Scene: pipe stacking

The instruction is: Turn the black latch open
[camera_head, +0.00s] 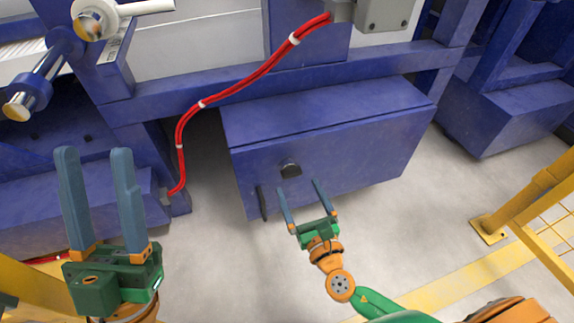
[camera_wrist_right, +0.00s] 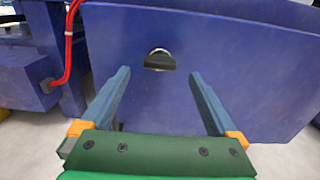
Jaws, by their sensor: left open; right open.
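The black latch (camera_head: 291,169) is a small dark knob on the front face of a blue box (camera_head: 350,150). In the right wrist view the latch (camera_wrist_right: 159,60) sits on the blue panel beyond my fingertips, between them in the picture, its dark bar lying about level. My right gripper (camera_head: 300,187) is open and empty, just below the latch in the head view; its fingers also show in the right wrist view (camera_wrist_right: 158,75). The fingers do not appear to touch the latch. My left gripper (camera_head: 94,150) is open and empty, raised at the left, away from the box.
A dark vertical handle-like piece (camera_head: 262,203) is at the box's lower left. Red cables (camera_head: 240,88) run down left of the box. Yellow railing (camera_head: 535,205) stands at the right. Grey floor (camera_head: 420,215) lies clear before the box.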

